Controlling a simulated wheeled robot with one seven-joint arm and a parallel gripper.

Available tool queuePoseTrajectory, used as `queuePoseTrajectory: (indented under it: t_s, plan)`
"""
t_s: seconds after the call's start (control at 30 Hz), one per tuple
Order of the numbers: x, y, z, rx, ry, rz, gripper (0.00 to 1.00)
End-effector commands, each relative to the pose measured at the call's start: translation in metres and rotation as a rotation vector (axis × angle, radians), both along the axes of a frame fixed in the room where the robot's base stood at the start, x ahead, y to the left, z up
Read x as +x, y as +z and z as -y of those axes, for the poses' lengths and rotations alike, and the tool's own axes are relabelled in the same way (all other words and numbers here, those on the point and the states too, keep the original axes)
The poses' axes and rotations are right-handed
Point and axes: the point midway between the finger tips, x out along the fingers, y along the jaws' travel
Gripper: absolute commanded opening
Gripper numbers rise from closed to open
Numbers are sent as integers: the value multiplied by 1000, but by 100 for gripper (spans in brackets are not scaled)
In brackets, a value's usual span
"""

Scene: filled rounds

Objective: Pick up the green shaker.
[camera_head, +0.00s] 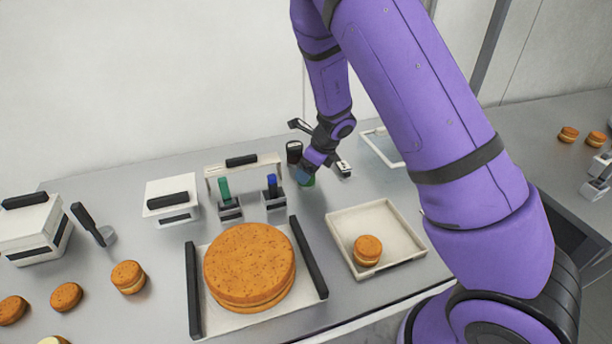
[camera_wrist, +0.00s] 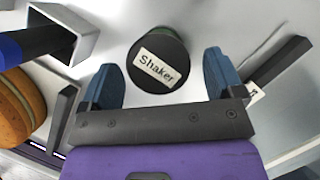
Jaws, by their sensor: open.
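The green shaker (camera_wrist: 158,62) shows in the wrist view as an upright round container seen from above. It has a dark top with a white "Shaker" label and a strip of green side. My gripper (camera_wrist: 160,72) is open, with one blue finger left of the shaker and the other right of it. The shaker lies mostly ahead of the fingers, with space visible on both sides. In the head view, my gripper (camera_head: 305,174) hides most of the shaker, and only a green bit (camera_head: 309,182) shows beneath it.
A dark cylinder (camera_head: 294,151) stands just behind my gripper. Holders with a green-handled tool (camera_head: 224,190) and a blue-handled tool (camera_head: 272,185) stand to the left. A tray with a small round cake (camera_head: 367,250) is in front right, and a large cake (camera_head: 249,265) front left.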

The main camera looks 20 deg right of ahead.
Motion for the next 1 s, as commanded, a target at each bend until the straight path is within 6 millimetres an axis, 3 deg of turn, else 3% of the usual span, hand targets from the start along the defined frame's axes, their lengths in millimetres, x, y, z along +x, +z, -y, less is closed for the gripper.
queuePoseTrajectory:
  t_s: [0.2,0.57,0.83,1.0]
  plan:
    - [7,-23,-7,-2,1,-1,87]
    - [9,-29,-9,-1,1,1,87]
    - [9,-29,-9,-1,-1,1,31]
    - [9,-28,-9,-1,-1,2,31]
